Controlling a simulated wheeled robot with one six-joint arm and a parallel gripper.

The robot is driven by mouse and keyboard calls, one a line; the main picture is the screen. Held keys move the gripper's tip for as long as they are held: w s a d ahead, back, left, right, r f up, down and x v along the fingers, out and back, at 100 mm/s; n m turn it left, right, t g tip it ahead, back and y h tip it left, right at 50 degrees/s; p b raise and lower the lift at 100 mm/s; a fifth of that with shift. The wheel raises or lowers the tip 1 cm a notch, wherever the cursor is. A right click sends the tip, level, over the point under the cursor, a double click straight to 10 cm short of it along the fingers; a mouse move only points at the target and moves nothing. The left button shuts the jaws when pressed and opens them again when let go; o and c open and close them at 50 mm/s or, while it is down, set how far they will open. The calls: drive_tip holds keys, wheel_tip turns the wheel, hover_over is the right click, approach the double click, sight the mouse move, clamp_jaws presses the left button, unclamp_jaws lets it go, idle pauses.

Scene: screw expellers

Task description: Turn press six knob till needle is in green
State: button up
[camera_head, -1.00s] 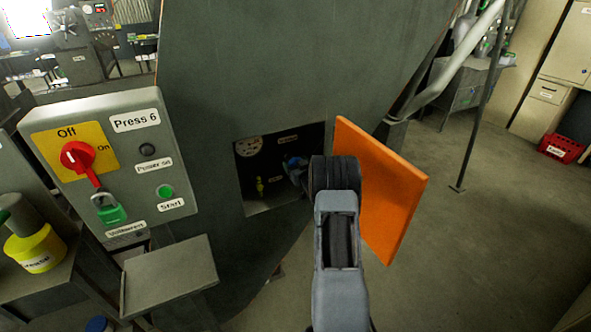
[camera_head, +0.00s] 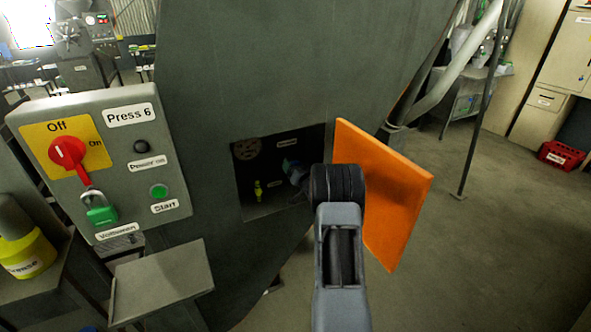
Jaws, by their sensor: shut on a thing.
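The press six control box (camera_head: 98,165) stands at left with its "Press 6" label. To its right, an open recess (camera_head: 262,200) in the dark green press body holds a round gauge (camera_head: 247,149), dim and too small to read the needle. A small yellow-green fitting (camera_head: 258,190) stands lower in the recess.
An orange door (camera_head: 383,195) stands open just right of my wrist. The box has a red switch (camera_head: 67,153) and a green padlock (camera_head: 100,212). A grey shelf (camera_head: 162,282) juts out below. A thin post (camera_head: 484,110) and open floor lie at right.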

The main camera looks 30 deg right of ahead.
idle(0.3)
drive_tip(key=o, duration=0.9)
drive_tip(key=s, duration=0.4)
drive_tip(key=s+a+b, duration=0.1)
drive_tip(key=s, duration=0.4)
drive_tip(key=s+b, duration=0.1)
drive_tip(key=s, duration=0.3)
drive_tip(key=shift+s+a, duration=0.35)
drive_tip(key=shift+a, duration=0.05)
